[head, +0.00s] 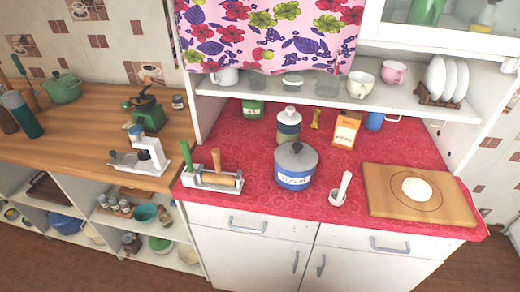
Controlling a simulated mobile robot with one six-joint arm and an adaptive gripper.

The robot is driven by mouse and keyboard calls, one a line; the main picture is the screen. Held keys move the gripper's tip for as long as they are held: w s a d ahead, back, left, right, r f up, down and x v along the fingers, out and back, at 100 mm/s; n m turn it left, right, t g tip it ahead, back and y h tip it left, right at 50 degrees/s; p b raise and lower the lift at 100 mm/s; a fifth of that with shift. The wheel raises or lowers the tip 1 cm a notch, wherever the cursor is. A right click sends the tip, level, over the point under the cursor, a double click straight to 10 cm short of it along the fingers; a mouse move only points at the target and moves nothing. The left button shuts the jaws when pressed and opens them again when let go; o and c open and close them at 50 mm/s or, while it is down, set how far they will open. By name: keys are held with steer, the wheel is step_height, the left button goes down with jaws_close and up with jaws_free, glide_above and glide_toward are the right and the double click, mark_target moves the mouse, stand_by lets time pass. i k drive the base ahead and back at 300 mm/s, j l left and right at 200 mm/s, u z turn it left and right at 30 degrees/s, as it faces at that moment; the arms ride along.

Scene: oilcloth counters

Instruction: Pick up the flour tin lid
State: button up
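The flour tin (294,180) is a blue round tin with a white label reading FLOUR. It stands upright on the red patterned oilcloth near the middle of the counter. Its grey lid (286,160) sits on top, with a dark knob at the centre. Nothing covers the lid in the head view. My gripper is not in view.
A white mortar with pestle (338,198) and a wooden board (384,206) stand to the right.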

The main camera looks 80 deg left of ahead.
mark_target(297, 157)
steer(key=u, duration=2.6)
steer(key=i+j+z, duration=0.1)
steer(key=i+j, duration=0.35)
steer(key=i, duration=0.2)
steer(key=i+j+z, duration=0.1)
steer(key=i+j, duration=0.35)
steer(key=i, duration=0.15)
